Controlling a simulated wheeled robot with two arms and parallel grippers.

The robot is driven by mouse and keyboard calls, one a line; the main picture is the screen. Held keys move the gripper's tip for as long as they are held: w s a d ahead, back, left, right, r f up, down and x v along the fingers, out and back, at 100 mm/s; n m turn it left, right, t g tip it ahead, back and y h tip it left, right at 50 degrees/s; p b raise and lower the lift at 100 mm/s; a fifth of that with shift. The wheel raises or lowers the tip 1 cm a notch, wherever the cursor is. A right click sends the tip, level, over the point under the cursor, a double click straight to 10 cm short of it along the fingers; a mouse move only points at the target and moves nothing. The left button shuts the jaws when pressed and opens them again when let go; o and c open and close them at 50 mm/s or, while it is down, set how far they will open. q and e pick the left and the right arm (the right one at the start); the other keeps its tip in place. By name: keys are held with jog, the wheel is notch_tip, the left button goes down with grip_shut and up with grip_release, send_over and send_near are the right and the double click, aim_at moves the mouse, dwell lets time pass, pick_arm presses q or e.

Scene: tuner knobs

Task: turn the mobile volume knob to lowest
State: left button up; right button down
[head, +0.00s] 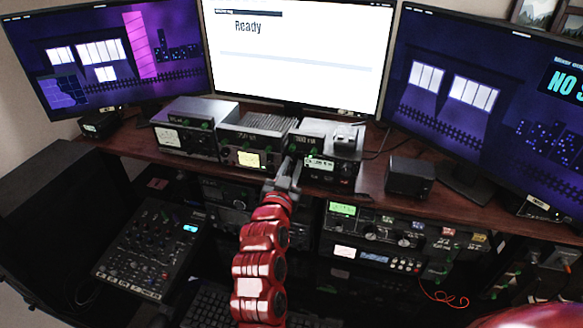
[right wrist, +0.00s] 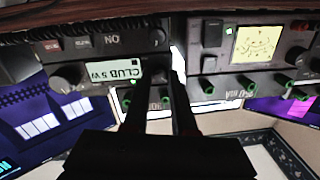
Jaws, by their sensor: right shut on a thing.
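The small radio (head: 321,178) with a lit display reading "CLUB 5 W" stands on the desk shelf, right of centre in the head view. It shows upside down in the right wrist view (right wrist: 95,55). My right gripper (head: 290,163) reaches its front at the end beside the display, and its dark fingers (right wrist: 167,72) are shut there on a small knob. The fingers hide most of this knob, so its pointer cannot be read. Other dark knobs (right wrist: 67,77) on this radio are free. My left gripper is not in view.
A unit with a yellow meter (head: 248,158) stands close left of the radio, and another boxy unit (head: 185,140) is further left. A small black box (head: 410,177) stands to the right. More radio gear (head: 375,230) fills the rack below. Monitors (head: 297,60) stand behind.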

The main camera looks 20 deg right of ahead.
jog(key=n, duration=0.3)
jog(key=shift+a, duration=0.1)
jog(key=n, duration=0.4)
jog(key=shift+r+n+p, duration=0.1)
jog(key=shift+n+p, duration=0.25)
jog(key=shift+n, duration=0.05)
jog(key=n+p, duration=0.1)
jog(key=n, duration=0.4)
jog(key=shift+g+p, duration=0.3)
jog(key=shift+g, duration=0.1)
jog(key=n+p, duration=0.1)
jog(key=n, duration=0.2)
jog(key=shift+h, duration=0.3)
jog(key=shift+n, duration=0.6)
jog(key=c, duration=0.7)
grip_release()
